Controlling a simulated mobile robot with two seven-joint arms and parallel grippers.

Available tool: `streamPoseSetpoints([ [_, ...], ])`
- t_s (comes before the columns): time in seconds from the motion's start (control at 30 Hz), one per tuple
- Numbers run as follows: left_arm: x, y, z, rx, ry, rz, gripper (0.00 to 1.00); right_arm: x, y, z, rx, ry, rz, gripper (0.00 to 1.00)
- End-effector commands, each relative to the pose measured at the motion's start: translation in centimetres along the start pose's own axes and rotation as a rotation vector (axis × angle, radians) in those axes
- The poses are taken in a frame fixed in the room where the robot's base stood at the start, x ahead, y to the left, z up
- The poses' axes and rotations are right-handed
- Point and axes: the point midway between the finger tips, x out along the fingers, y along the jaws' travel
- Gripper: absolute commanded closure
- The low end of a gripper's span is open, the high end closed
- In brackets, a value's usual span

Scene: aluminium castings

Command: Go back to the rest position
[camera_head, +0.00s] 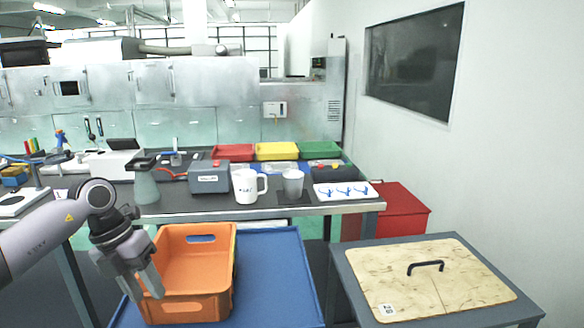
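My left gripper (145,288) comes in from the left and points down at the left side of the orange bin (188,308). Its two fingers stand apart with a gap between them, and I see nothing held. The fingers cover part of the bin's left wall; I cannot tell whether they touch it. The orange bin looks empty and sits on a blue surface (275,275). My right gripper is not in view.
Behind is a dark bench (220,206) with a white mug (246,186), a grey cup (293,183), a grey box (209,177) and a white tray (345,191) with blue pieces. At right stands a table with a wooden lid (440,285); a red cabinet (400,208) is behind it.

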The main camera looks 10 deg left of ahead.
Motion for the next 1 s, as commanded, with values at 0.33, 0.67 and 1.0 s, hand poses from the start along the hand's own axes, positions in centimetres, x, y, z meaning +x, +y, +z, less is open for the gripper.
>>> streamPoseSetpoints([
  [0.33,8.5,-15.9,-5.0,0.071,0.047,-0.740,0.60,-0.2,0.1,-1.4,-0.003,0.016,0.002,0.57],
  [0.67,8.1,-22.8,-7.4,-0.352,-0.004,-1.397,0.60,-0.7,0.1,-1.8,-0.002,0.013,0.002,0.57],
  [1.0,11.3,-17.1,-7.3,-1.203,-0.124,-1.688,0.60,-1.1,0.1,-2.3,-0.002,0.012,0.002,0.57],
])
